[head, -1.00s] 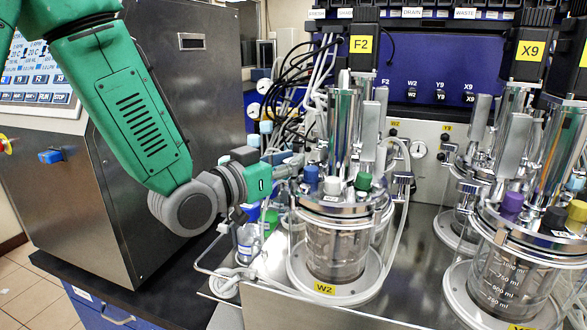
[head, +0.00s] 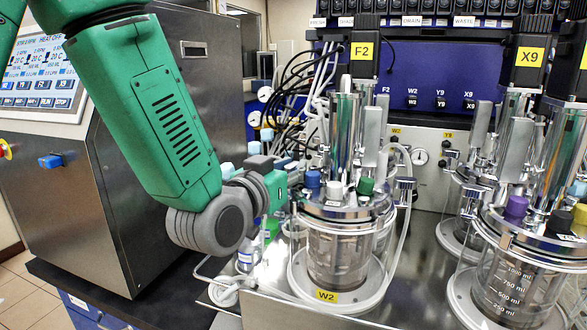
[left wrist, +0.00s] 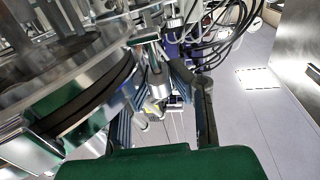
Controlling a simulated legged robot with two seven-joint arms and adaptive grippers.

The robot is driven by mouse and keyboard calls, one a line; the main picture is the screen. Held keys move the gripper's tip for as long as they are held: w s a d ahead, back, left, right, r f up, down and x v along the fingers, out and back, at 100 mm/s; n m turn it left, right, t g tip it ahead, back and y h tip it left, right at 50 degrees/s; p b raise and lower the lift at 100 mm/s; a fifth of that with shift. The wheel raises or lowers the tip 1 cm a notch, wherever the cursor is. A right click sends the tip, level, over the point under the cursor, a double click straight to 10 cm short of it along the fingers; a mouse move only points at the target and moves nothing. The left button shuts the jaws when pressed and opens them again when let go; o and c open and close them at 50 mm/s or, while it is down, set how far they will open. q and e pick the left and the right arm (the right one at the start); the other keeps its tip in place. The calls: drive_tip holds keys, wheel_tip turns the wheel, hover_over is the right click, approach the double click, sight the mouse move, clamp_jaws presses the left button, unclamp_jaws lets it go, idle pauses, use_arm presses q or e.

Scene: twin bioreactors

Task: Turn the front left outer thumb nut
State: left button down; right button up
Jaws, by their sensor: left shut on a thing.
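The front left glass vessel labelled W2 (head: 336,255) stands upright under a round steel lid with blue, white and green caps. My left gripper (head: 298,174) reaches in from the left at the lid's left rim, beside the blue cap (head: 312,180). In the left wrist view, its two ribbed fingers (left wrist: 163,100) stand either side of a small metal thumb nut (left wrist: 156,74) at the lid's edge, and the gripper is shut on it. The thumb nut is hidden in the head view. My right gripper is not in view.
Another vessel (head: 512,275) with purple and black caps stands at the right. A clear tube loops down the right side of W2. Dark cables (head: 295,100) hang behind the gripper. A steel cabinet (head: 215,85) stands close behind my left arm.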

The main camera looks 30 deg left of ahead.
use_arm(q)
drive_tip(key=c, duration=1.5)
unclamp_jaws()
drive_tip(key=shift+s+f, duration=0.1)
drive_tip(key=shift+o, duration=0.3)
drive_tip(key=shift+s, duration=0.15)
drive_tip(key=shift+w, duration=0.2)
drive_tip(key=shift+r+m+h, duration=0.2)
drive_tip(key=shift+m+h, duration=0.1)
drive_tip(key=shift+h, duration=0.1)
